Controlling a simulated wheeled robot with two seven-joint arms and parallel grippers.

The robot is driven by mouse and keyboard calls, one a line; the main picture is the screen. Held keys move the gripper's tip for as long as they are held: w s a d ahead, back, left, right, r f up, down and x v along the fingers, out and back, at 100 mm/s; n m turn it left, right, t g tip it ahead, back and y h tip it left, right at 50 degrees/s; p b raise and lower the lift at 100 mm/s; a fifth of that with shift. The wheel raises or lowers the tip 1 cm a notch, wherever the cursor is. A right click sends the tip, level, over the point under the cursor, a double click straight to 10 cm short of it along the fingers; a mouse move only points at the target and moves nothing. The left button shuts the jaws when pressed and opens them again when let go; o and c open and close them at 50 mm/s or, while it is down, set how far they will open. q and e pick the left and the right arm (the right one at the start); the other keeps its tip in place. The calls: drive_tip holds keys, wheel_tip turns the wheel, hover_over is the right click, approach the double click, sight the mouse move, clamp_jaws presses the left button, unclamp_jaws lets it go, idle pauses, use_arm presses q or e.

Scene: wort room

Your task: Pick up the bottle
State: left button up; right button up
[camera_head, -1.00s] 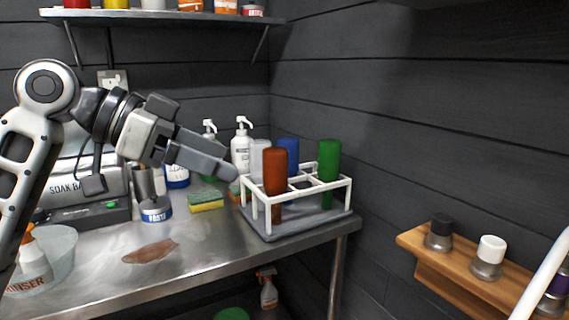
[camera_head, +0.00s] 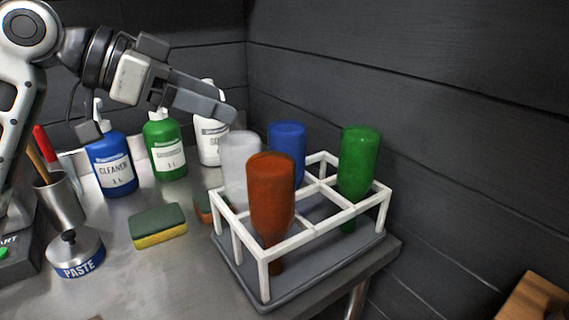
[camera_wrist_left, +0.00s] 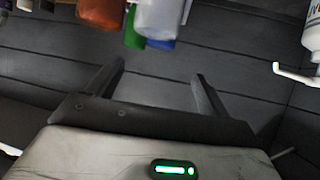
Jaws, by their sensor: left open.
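Several upside-down bottles stand in a white rack (camera_head: 333,214) on a grey tray: a brown-orange bottle (camera_head: 271,200) in front, a clear whitish bottle (camera_head: 240,160) behind it, a blue bottle (camera_head: 287,150) at the back and a green bottle (camera_head: 359,165) at the right. My left gripper (camera_head: 222,110) is open and empty, above and behind the clear bottle in the picture; the gap between them is hard to tell. In the left wrist view, my open fingers (camera_wrist_left: 160,72) have nothing between them, and the bottles show along the top edge. My right gripper is not in view.
Blue (camera_head: 113,162), green (camera_head: 164,147) and white (camera_head: 210,138) labelled bottles stand behind, left of the rack. A green-yellow sponge (camera_head: 158,226) and a paste tin (camera_head: 77,254) lie on the metal table. Dark walls close in behind and right; a wooden shelf (camera_head: 535,300) is lower right.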

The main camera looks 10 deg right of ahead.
sight(282, 126)
use_arm(q)
drive_tip(key=p+x, duration=0.1)
drive_tip(key=x, duration=1.1)
drive_tip(key=shift+a, duration=0.1)
drive_tip(key=c, duration=1.4)
drive_tip(key=shift+r, duration=0.15)
drive_tip(key=shift+c, duration=0.6)
